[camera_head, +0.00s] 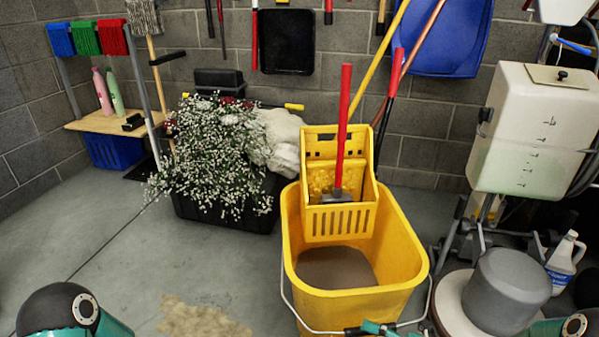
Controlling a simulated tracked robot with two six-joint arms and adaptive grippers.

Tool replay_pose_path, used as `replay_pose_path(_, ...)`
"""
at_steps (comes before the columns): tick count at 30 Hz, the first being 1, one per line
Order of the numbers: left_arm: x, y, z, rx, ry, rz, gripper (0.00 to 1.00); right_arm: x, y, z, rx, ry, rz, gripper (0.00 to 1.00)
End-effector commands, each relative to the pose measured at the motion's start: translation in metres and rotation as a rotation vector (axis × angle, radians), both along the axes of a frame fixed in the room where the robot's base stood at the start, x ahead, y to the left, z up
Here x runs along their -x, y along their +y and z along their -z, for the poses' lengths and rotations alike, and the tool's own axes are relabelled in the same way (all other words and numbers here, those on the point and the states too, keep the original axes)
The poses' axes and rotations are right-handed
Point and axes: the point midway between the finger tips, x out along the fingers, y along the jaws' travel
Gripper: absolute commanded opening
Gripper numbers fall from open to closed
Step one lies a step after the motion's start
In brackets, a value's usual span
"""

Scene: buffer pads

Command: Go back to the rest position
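Neither gripper shows in the head view. A rounded black and teal joint of my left arm is at the bottom left edge, and a teal link of my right arm is at the bottom right edge. What lies beyond them is out of frame. A yellow mop bucket (408,262) stands on the floor in front of me, with a yellow wringer (340,222) on its back rim. A red-handled tool (344,120) stands in the wringer. A small teal and black piece shows at the bottom edge by the bucket's wire handle; I cannot tell what it is.
A black tub (200,208) with white-flowered plants (225,145) stands left of the bucket. A grey round machine (507,290), a white tank (530,130) and a white bottle (566,255) crowd the right. The left floor (70,235) is clear, with a tan stain (200,318).

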Motion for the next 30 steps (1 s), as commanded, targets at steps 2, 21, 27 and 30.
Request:
replay_pose_path(2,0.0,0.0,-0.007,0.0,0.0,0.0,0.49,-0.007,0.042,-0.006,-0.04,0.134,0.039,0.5)
replay_pose_path(21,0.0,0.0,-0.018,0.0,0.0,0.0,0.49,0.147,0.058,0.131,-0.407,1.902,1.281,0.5)
replay_pose_path(27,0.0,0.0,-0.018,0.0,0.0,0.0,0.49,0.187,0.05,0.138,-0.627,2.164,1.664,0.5)
replay_pose_path(30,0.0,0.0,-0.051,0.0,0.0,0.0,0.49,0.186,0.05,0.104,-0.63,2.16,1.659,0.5)
